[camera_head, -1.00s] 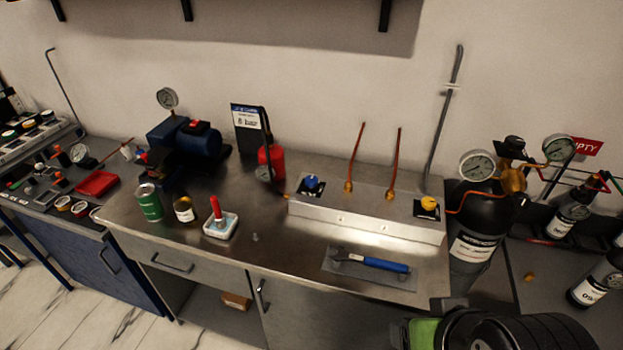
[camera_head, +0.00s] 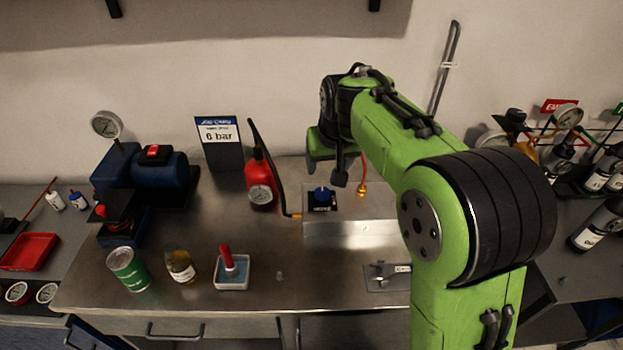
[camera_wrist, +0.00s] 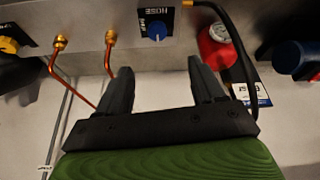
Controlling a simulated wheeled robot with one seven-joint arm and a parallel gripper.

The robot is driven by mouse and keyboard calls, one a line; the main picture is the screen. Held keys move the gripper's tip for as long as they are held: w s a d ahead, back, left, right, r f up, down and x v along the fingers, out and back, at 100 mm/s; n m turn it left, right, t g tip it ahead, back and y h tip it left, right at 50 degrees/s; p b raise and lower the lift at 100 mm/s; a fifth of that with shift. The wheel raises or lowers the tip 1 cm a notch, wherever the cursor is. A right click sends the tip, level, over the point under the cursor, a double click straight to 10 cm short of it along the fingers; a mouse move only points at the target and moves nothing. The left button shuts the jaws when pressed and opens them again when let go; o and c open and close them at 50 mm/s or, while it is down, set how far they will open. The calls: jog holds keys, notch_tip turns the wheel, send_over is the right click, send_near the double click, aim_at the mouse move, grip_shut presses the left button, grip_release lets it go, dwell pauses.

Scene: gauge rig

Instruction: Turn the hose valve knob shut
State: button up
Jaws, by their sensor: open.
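The hose valve knob (camera_head: 322,194) is blue and sits on a dark plate on the left end of the metal block. In the wrist view the same blue knob (camera_wrist: 157,30), with a pale mark on it, is beside the word HOSE on its label, at the top of the picture. My gripper (camera_wrist: 158,64) is open and empty, with the knob ahead of and roughly between its two fingertips, apart from them. In the head view my gripper (camera_head: 325,172) is above and just behind the knob; my arm hides much of the block.
A red bottle (camera_head: 260,178) with a gauge stands left of the block, its black hose running to a brass fitting. Copper pipes (camera_wrist: 102,62) rise beside the knob. A green can (camera_head: 128,268), a jar (camera_head: 181,266) and a white tray (camera_head: 232,284) stand at the front left.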

aim_at(323, 192)
jog(key=b+x, duration=0.1)
jog(key=x, duration=0.9)
jog(key=b+x, duration=0.1)
jog(key=x, duration=0.4)
jog(key=shift+w+d+f+b, duration=0.2)
jog(key=shift+d+f+b, duration=0.05)
jog(key=shift+f+b, duration=0.1)
jog(key=c, duration=1.1)
jog(key=shift+o, duration=0.2)
